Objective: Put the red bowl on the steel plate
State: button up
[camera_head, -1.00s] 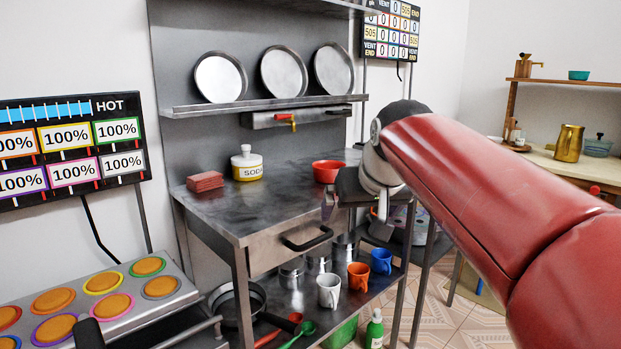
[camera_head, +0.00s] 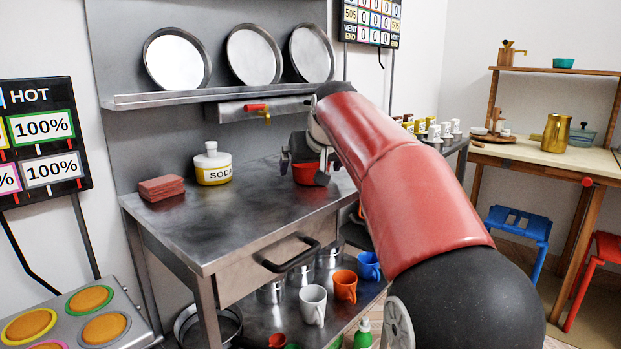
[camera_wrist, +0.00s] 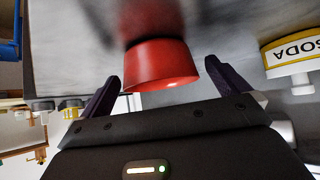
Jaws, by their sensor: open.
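The red bowl (camera_head: 305,174) stands on the steel worktop, partly hidden by my gripper in the head view. The wrist view shows the bowl (camera_wrist: 160,66) upside down in the picture, between and just beyond the fingertips. My gripper (camera_head: 310,166) is open, with one dark finger on each side of the bowl; in the wrist view the fingers (camera_wrist: 164,80) do not visibly touch it. Three round steel plates stand upright on the shelf above: left (camera_head: 177,60), middle (camera_head: 254,54) and right (camera_head: 312,53). They hold nothing.
A white-and-yellow soda jar (camera_head: 212,165) and red-brown stacked blocks (camera_head: 161,188) stand left of the bowl on the worktop (camera_head: 215,235). A tap (camera_head: 257,108) sticks out under the plate shelf (camera_head: 220,94). The worktop's front is clear. Mugs (camera_head: 313,305) stand on the lower shelf.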

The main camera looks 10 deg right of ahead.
jog(key=shift+x, duration=0.8)
jog(key=c, duration=1.1)
